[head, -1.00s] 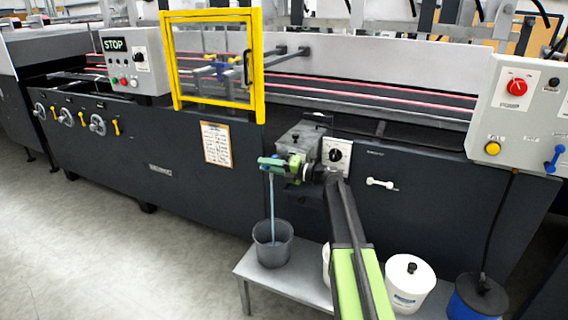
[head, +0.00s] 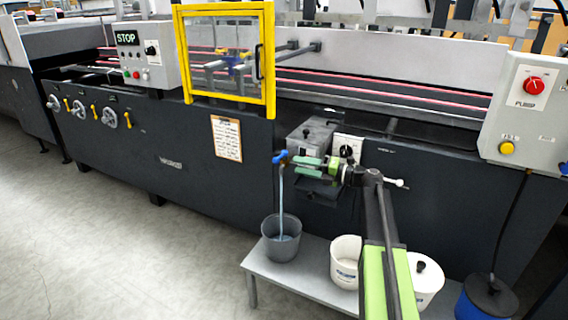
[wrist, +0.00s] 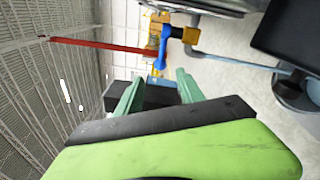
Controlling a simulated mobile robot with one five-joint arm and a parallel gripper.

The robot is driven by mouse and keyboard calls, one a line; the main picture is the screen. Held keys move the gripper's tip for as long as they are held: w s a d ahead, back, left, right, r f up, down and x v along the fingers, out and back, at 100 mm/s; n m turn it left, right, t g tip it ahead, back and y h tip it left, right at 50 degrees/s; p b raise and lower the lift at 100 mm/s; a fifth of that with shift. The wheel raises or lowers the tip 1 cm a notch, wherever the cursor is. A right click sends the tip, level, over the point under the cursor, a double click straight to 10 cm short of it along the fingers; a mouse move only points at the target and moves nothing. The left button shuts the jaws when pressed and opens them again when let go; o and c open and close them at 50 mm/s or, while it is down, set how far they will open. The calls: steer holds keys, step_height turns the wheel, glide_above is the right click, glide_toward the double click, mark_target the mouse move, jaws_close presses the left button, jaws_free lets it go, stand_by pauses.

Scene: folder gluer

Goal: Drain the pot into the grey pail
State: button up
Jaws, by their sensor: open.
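The pot (head: 311,135) is a grey metal box on the dark machine's front. A blue valve handle (head: 281,157) shows at its left; it also shows in the wrist view (wrist: 160,60), beside a yellow-orange valve body (wrist: 190,35). A thin bluish stream (head: 281,195) falls from the outlet into the grey pail (head: 270,247).
A white open tub (head: 345,270) and a lidded white container (head: 426,284) stand right of the pail on the grey bench (head: 300,275), partly behind my arm. A blue container (head: 487,298) is farther right. A yellow-framed guard (head: 271,60) rises above. Floor at left is clear.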

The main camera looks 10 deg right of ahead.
steer(key=v, duration=0.7)
steer(key=shift+s, duration=0.1)
